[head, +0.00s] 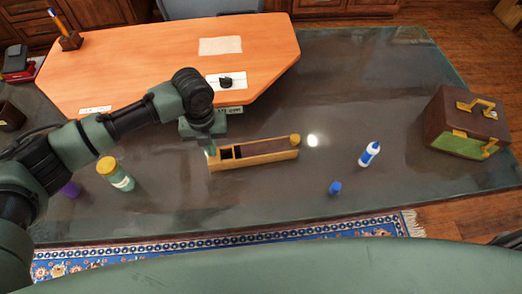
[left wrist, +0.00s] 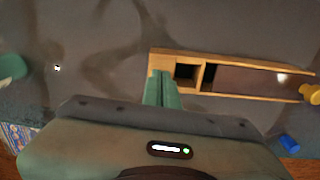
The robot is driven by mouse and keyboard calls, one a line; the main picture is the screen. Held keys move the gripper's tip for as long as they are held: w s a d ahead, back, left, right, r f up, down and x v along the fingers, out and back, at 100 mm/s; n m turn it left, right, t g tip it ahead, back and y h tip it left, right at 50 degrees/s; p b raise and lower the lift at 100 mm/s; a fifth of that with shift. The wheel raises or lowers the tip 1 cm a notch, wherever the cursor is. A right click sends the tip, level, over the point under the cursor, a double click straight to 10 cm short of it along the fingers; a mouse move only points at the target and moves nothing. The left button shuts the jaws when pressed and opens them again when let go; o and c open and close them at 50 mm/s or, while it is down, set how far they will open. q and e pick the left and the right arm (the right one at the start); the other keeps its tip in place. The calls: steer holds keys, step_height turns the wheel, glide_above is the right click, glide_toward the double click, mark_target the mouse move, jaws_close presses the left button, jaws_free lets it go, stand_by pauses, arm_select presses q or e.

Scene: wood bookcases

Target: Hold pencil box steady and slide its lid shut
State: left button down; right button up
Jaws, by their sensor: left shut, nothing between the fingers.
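The pencil box (head: 255,161) is a long, narrow wooden box on the dark glass tabletop, in the middle of the head view. Its dark lid (head: 268,147) covers the right part, and the left end is open, showing dark compartments. A yellow knob (head: 295,139) shows at the right end. My left gripper (head: 210,149) is shut and empty at the box's left end. In the left wrist view its green fingers (left wrist: 163,88) overlap the left end of the box (left wrist: 240,95); I cannot tell whether they touch it. My right gripper is not in view.
A white and blue bottle (head: 369,154) and a blue cap (head: 335,188) are to the right. A brown and green chest (head: 465,122) is farther right. An orange desk section (head: 150,55) lies behind.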

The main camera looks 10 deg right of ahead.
arm_select(q)
steer(key=shift+f, duration=0.25)
stand_by(0.3)
steer(key=shift+f+b, duration=0.3)
steer(key=shift+f, duration=0.05)
steer(key=shift+s+f, duration=0.1)
steer(key=shift+s+f, duration=0.15)
steer(key=shift+f, duration=0.05)
stand_by(0.8)
